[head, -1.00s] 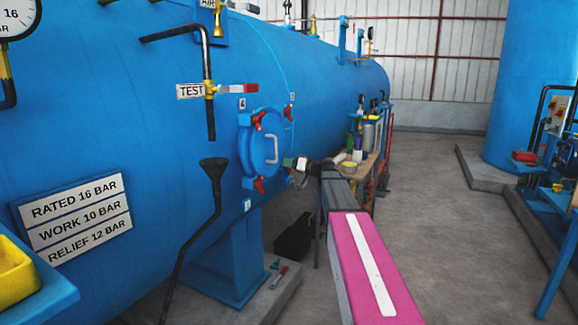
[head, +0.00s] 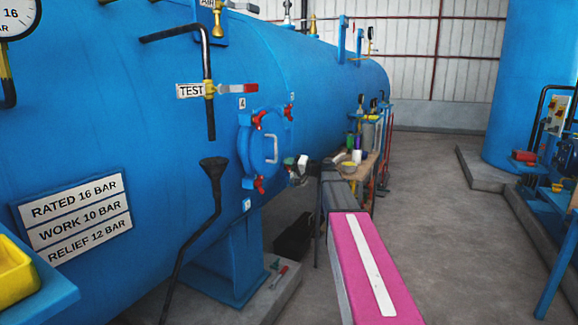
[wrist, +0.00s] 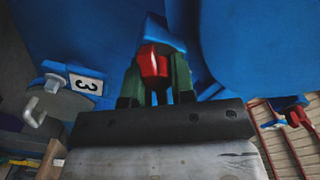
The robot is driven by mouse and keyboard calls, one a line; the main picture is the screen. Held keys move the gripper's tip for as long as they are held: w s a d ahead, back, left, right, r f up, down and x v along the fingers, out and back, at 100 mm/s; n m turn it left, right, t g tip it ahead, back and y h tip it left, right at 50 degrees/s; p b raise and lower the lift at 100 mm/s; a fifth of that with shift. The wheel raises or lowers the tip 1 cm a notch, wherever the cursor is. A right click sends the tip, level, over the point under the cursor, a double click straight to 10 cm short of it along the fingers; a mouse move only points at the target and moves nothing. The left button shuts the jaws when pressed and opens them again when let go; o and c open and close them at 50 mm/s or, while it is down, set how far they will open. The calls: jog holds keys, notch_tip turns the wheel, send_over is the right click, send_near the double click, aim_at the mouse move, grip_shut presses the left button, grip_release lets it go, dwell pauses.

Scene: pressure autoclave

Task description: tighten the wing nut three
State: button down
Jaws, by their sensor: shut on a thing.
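The red wing nut three (wrist: 152,62) shows in the wrist view between the green fingers of my gripper (wrist: 156,78), next to a white label marked 3 (wrist: 86,83). The fingers are shut on it from both sides. In the head view my gripper (head: 290,162) is at the right edge of the round blue door (head: 265,150), and that wing nut is hidden behind it. Other red wing nuts sit on the door rim at upper left (head: 258,120), upper right (head: 288,112) and lower left (head: 259,185).
A grey door handle (head: 271,149) stands out from the door's middle. A black funnel pipe (head: 214,190) and a test valve with a red lever (head: 240,88) are to the left. A cluttered bench (head: 365,165) stands beyond my arm.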

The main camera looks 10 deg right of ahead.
jog(key=m, duration=0.6)
jog(key=shift+d+f+m, duration=0.1)
jog(key=shift+f+m, duration=0.2)
jog(key=m, duration=0.6)
jog(key=shift+f, duration=0.25)
jog(key=m, duration=0.6)
jog(key=shift+s+f+m, duration=0.15)
jog(key=shift+f+m, duration=0.05)
jog(key=shift+m, duration=0.1)
jog(key=m, duration=0.5)
jog(key=shift+s+a+f, duration=0.1)
jog(key=shift+s+a, duration=0.1)
jog(key=shift+a, duration=0.1)
jog(key=shift+m, duration=0.4)
jog(key=c, duration=1.2)
grip_release()
jog(key=shift+c, duration=0.2)
